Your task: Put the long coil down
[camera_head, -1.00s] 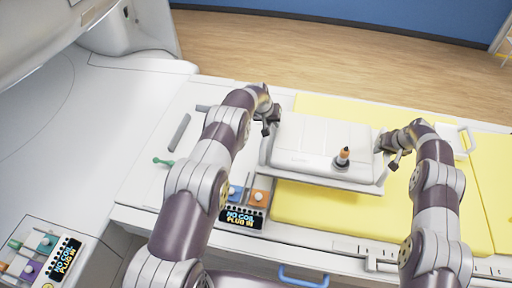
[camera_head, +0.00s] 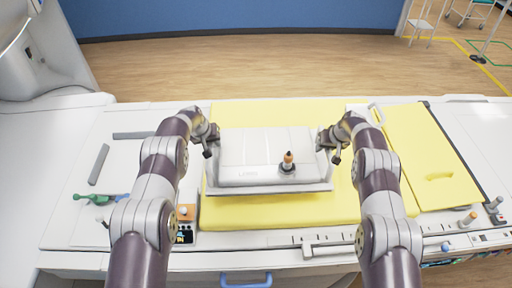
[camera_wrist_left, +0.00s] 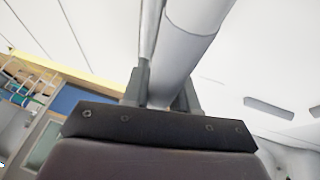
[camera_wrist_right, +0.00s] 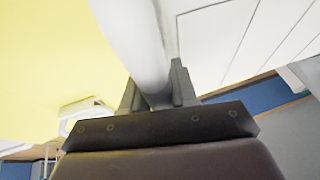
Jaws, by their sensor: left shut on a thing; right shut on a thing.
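The long coil (camera_head: 262,148) is a white, ribbed, flat panel with handle bars on its two short sides and a dark plug with an orange-brown top standing on it. It is level over the yellow mat (camera_head: 290,212); whether it touches the mat I cannot tell. My left gripper (camera_head: 211,143) is shut on its left handle, and the bar also shows between the fingers in the left wrist view (camera_wrist_left: 185,55). My right gripper (camera_head: 330,145) is shut on its right handle, which shows in the right wrist view (camera_wrist_right: 135,40).
A socket box with an orange plug (camera_head: 186,212) and a small display is at the mat's left front, partly behind my left arm. A green item (camera_head: 95,198) and grey bars lie on the white table at left. A second yellow pad (camera_head: 425,150) is at right.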

